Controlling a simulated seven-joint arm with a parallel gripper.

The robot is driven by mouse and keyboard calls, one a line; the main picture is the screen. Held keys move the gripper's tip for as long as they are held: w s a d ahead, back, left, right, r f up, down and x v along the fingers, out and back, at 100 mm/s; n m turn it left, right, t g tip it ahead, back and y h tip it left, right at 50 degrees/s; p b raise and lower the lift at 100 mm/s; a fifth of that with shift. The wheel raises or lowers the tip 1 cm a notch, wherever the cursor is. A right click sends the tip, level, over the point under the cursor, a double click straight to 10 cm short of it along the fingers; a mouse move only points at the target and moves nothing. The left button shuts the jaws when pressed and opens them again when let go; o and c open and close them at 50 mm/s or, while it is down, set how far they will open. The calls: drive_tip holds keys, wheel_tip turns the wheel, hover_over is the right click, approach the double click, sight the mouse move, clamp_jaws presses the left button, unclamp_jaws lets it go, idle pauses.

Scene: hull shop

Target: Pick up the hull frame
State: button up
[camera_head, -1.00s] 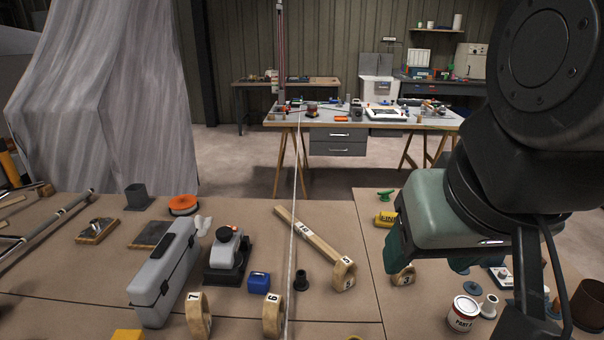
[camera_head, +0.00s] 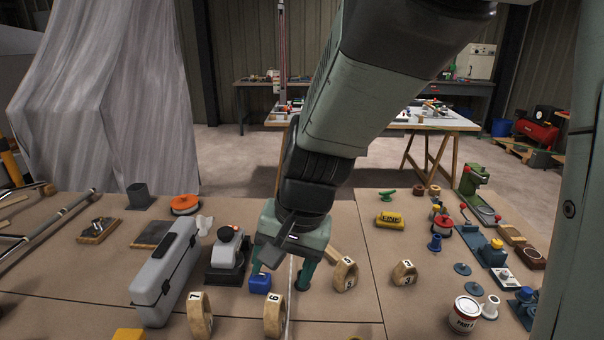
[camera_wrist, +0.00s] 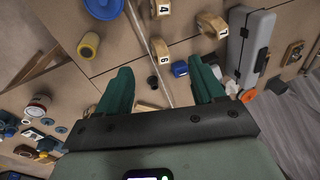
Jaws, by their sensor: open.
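Several numbered wooden hull frames stand on the brown bench top; which one the task means is not marked. Frame 7 (camera_head: 200,315) and frame 6 (camera_head: 274,314) are at the front, frame 5 (camera_head: 344,274) is mid-bench and frame 3 (camera_head: 404,273) is right of it. In the wrist view, frame 6 (camera_wrist: 160,50) shows beyond the fingertips, frame 7 (camera_wrist: 212,25) to its right, and frame 4 (camera_wrist: 160,8) at the top edge. My gripper (camera_head: 280,277) points down, open and empty, over the area behind frame 6; its fingers (camera_wrist: 163,68) are wide apart. Its height is hard to tell.
A blue block (camera_head: 260,282) is beside my left-hand finger. A taut string runs lengthwise. A paint can (camera_head: 465,314) and small fittings crowd the right. A wooden beam (camera_head: 333,255) is mostly hidden by my gripper.

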drive_tip(key=a+f+h, duration=0.1)
drive_tip(key=a+f, duration=0.1)
drive_tip(key=f, duration=0.5)
drive_tip(key=a+f+m+h, duration=0.1)
drive_tip(key=a+f, duration=0.2)
drive_tip(key=f, duration=0.5)
drive_tip(key=a+f+g, duration=0.1)
drive_tip(key=a+f, duration=0.2)
drive_tip(key=f, duration=0.5)
drive_tip(key=shift+s+f+m+h, duration=0.25)
drive_tip(key=shift+m+h, duration=0.05)
drive_tip(key=shift+h, duration=0.1)
drive_tip(key=shift+w+f, duration=0.15)
drive_tip(key=shift+f, duration=2.75)
drive_tip(key=c, duration=1.1)
